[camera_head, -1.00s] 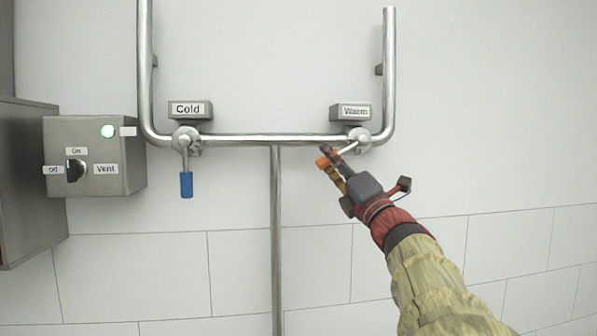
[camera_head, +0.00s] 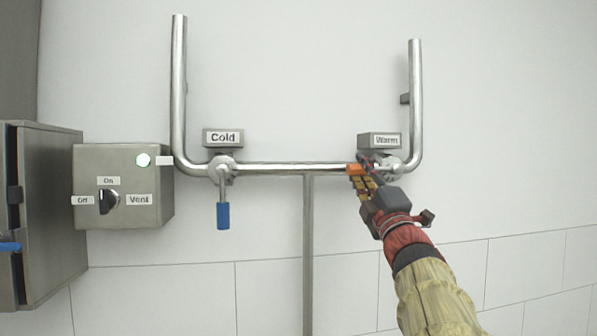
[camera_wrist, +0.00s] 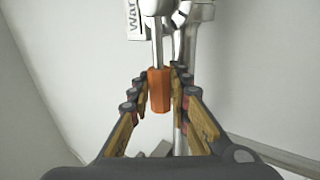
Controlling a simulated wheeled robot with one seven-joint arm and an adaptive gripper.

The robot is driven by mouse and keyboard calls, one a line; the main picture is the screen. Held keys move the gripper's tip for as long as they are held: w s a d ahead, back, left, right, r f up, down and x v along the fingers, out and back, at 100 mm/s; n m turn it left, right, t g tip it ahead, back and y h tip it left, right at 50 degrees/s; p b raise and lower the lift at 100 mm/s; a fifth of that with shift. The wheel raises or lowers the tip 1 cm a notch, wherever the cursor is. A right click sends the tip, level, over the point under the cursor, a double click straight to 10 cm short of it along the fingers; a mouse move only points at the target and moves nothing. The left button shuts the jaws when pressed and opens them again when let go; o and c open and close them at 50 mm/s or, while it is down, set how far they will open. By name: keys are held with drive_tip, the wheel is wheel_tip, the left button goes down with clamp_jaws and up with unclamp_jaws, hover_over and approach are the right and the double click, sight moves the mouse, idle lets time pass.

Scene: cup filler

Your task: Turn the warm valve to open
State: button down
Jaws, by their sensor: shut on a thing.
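The warm valve (camera_head: 392,166) sits on the right end of the horizontal pipe, below the "Warm" label (camera_head: 386,140). Its orange handle (camera_head: 356,169) points left, about level along the pipe. My gripper (camera_head: 362,180) is at the handle from below. In the wrist view the orange handle (camera_wrist: 159,90) lies between the two fingers of my gripper (camera_wrist: 160,92), which are shut on it. Part of the valve's lever is hidden by the fingers in the head view.
The cold valve (camera_head: 222,170) with its blue handle (camera_head: 223,215) hanging straight down is at the left. A vent box (camera_head: 125,190) with a knob and lit green lamp stands further left, beside a steel cabinet (camera_head: 55,210). A vertical pipe (camera_head: 308,250) runs down the middle.

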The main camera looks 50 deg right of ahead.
drive_tip(key=shift+r, duration=0.15)
drive_tip(key=c, duration=1.7)
unclamp_jaws()
drive_tip(key=shift+o, duration=0.2)
